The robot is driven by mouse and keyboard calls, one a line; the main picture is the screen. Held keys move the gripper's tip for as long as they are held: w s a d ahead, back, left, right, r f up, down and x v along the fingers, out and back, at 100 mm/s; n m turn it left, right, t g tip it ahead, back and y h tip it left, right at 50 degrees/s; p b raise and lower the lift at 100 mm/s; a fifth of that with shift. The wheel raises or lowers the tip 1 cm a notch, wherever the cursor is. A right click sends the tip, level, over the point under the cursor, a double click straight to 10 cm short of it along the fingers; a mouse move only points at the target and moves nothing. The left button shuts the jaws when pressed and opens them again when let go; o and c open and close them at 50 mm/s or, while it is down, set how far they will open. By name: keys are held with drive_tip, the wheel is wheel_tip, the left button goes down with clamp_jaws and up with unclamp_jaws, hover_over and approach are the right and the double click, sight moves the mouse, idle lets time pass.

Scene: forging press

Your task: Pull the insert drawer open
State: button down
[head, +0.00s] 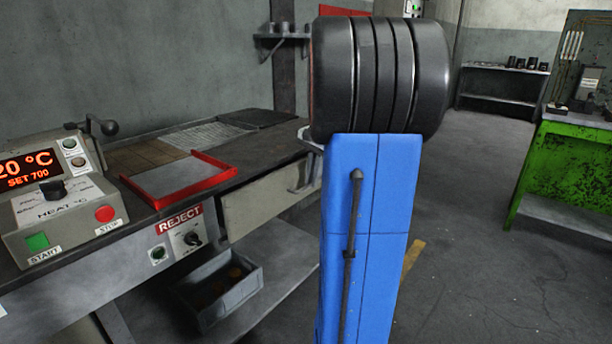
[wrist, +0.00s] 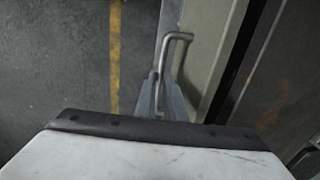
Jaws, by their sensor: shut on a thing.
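The insert drawer (head: 265,203) has a plain beige front below the bench top in the head view; its right end is hidden behind my blue arm. In the wrist view its front (wrist: 208,50) runs along the right, with a bent grey metal bar handle (wrist: 178,38) standing out from it. My gripper (wrist: 163,92) has its two grey fingers on either side of the handle bar and is shut on it. I cannot tell from these views how far the drawer stands out.
The bench carries a heat control box (head: 65,195) and a red-edged tray (head: 180,180). A grey bin (head: 222,290) stands on the lower shelf. A green bench (head: 565,165) is at the right. The floor (wrist: 60,60) beside the drawer is clear, with a yellow line.

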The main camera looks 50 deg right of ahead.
drive_tip(key=s+d, duration=0.2)
drive_tip(key=s, duration=2.9)
drive_tip(key=shift+s+d, duration=0.25)
drive_tip(key=shift+s, duration=0.1)
drive_tip(key=c, duration=1.8)
unclamp_jaws()
drive_tip(key=shift+c, duration=0.2)
drive_tip(key=shift+r, duration=0.1)
drive_tip(key=s+r, duration=0.3)
drive_tip(key=r, duration=1.4)
drive_tip(key=shift+d, duration=0.15)
drive_tip(key=shift+s, duration=0.1)
